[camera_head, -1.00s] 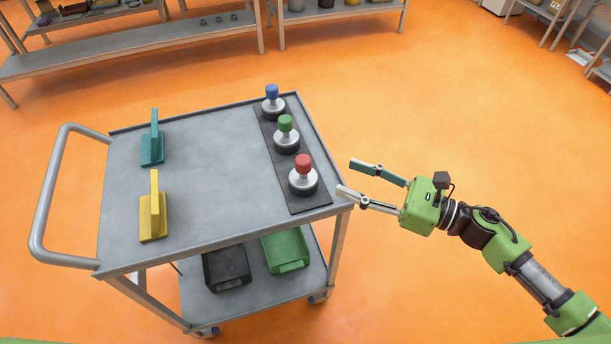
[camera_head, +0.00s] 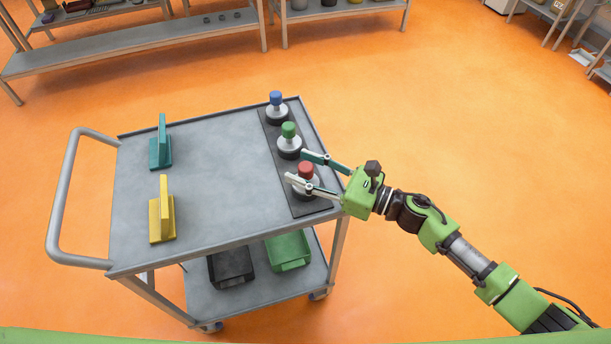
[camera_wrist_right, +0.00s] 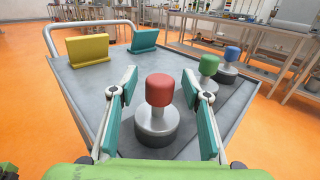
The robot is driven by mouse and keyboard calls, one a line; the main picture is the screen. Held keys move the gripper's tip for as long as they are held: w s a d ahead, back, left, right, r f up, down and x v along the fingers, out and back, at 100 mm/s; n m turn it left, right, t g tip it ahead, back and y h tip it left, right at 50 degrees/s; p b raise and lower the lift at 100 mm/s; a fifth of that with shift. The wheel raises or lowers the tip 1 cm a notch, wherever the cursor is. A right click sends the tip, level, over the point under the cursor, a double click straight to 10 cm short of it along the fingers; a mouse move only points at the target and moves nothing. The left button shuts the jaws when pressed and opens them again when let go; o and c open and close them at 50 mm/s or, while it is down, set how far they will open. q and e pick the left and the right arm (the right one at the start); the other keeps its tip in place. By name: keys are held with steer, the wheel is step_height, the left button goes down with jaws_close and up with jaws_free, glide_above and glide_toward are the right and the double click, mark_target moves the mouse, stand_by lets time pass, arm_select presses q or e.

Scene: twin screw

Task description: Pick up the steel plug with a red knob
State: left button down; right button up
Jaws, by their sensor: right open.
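The steel plug with a red knob (camera_head: 306,169) stands upright at the near end of a dark strip on the trolley top. My right gripper (camera_head: 297,166) is open, with one finger on each side of this plug. In the right wrist view the red-knobbed plug (camera_wrist_right: 158,109) stands between the two open fingers (camera_wrist_right: 163,108), with a gap visible on both sides. In the head view a finger partly covers the plug's steel body. My left gripper is not in view.
The green-knobbed plug (camera_head: 289,141) stands close behind the right gripper, and the blue-knobbed plug (camera_head: 276,108) farther back. A yellow bracket (camera_head: 161,211) and a teal bracket (camera_head: 160,145) stand at the trolley's left. The trolley top's middle (camera_head: 215,170) is clear. Bins (camera_head: 288,251) sit below.

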jaws_close()
steer(key=shift+r, duration=0.15)
